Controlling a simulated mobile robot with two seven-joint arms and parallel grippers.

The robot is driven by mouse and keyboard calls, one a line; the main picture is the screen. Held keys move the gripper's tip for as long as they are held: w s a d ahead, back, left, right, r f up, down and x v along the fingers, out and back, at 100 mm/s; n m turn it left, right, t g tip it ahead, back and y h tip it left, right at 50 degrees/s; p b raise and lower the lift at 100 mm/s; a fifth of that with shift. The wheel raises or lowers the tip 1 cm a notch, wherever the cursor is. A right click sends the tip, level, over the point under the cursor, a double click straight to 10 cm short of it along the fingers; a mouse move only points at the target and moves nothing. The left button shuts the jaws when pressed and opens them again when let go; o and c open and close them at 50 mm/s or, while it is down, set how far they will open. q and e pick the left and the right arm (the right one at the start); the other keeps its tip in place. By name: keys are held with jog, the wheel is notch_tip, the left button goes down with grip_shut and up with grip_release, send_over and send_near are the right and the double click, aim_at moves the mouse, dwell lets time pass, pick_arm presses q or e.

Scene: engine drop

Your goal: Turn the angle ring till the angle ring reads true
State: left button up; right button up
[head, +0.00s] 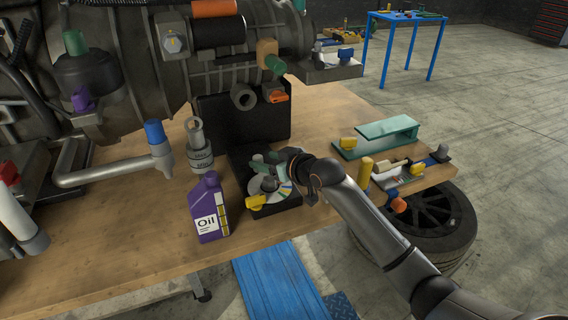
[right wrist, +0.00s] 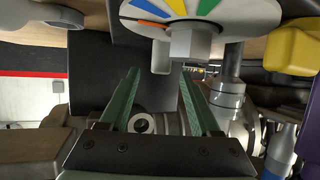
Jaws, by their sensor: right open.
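The angle ring (head: 270,188) is a pale disc with coloured sectors and a grey hub, on a black base on the wooden bench. In the right wrist view the ring (right wrist: 240,12) shows white, blue, green and yellow sectors, a thin orange mark and a grey hexagonal hub (right wrist: 192,42) with a short stub. My right gripper (head: 262,165) is at the ring's far side in the head view. Its green fingers (right wrist: 160,74) are apart, with the stub near their tips. I cannot tell whether they touch it. My left gripper is not in view.
A purple oil bottle (head: 208,210) stands left of the ring. A yellow knob (head: 256,202) sits at the base's near corner. The large engine (head: 130,70) is behind. A green bracket (head: 385,134) and small parts lie right, near the bench edge.

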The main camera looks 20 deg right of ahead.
jog(key=v, duration=0.8)
jog(key=shift+s, duration=0.15)
jog(key=shift+f, duration=0.1)
